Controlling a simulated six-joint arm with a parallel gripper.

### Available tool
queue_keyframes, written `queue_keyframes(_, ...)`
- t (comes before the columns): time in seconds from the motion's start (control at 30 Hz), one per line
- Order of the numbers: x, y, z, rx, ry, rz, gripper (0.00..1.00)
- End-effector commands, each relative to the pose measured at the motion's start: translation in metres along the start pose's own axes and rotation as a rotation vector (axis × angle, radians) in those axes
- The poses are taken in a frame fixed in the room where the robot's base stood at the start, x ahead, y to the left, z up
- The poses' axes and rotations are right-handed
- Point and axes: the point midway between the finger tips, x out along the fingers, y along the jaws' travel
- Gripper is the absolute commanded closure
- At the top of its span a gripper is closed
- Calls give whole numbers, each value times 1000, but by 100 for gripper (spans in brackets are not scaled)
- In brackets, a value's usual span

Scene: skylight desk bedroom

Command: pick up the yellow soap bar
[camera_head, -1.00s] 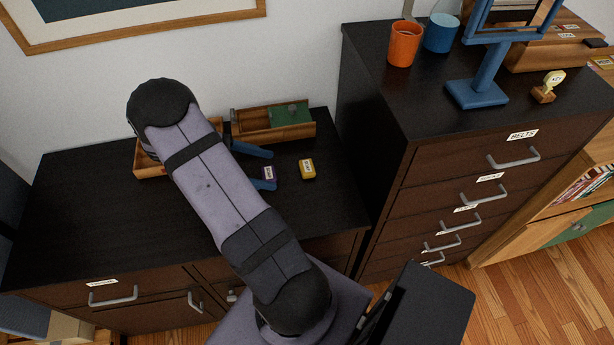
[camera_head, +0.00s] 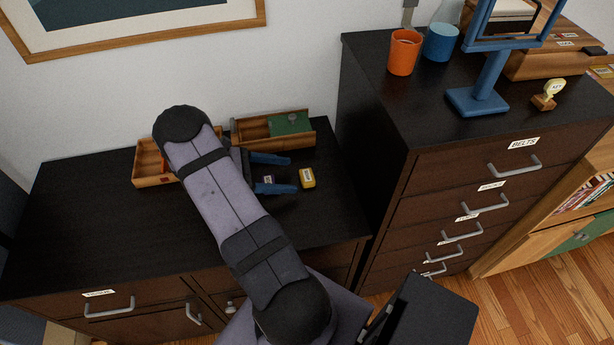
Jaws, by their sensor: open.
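The yellow soap bar (camera_head: 307,178) lies on the black top of the low cabinet, with a pale label on its upper face. My gripper (camera_head: 292,174) is open, its two blue fingers pointing right toward the bar. The fingertips are just left of the bar and appear apart from it. A small dark block with a white label (camera_head: 268,179) shows between the fingers, partly hidden by the nearer one. I cannot tell whether a finger touches it.
An open wooden box with a green part (camera_head: 256,130) stands behind the gripper. Another wooden tray (camera_head: 150,168) is partly hidden by my arm. A taller dark drawer cabinet (camera_head: 420,130) rises to the right. The cabinet top (camera_head: 90,220) is clear at left.

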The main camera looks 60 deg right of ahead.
Motion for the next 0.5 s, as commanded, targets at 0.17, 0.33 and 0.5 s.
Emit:
queue_keyframes(0.17,21,-2,3,-3,-1,-5,31)
queue_keyframes(0.33,40,-1,1,-1,0,-3,31)
queue_keyframes(0.5,47,-1,0,-1,1,-1,31)
